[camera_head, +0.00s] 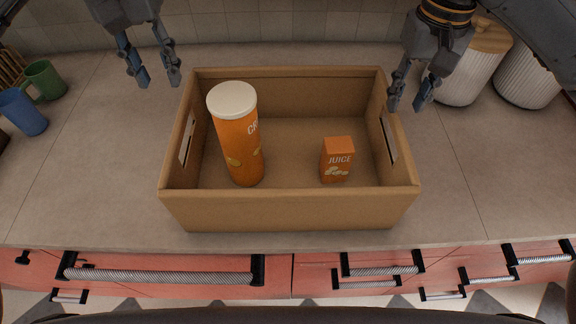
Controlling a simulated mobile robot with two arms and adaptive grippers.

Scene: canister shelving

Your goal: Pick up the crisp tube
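The crisp tube (238,136) is a tall orange cylinder with a white lid. It stands upright in the left part of an open cardboard box (290,209), and its lid rises above the box rim. My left gripper (160,83) is open and empty, up and left of the box, apart from the tube. My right gripper (406,105) is open and empty near the box's right wall. The tube's far side is hidden.
An orange juice carton (337,160) stands in the box's right part. White ribbed canisters (470,73) stand behind on the right. A green mug (44,80) and a blue mug (22,112) are at the left. The counter beside the box is clear; red drawers (190,291) lie below its front edge.

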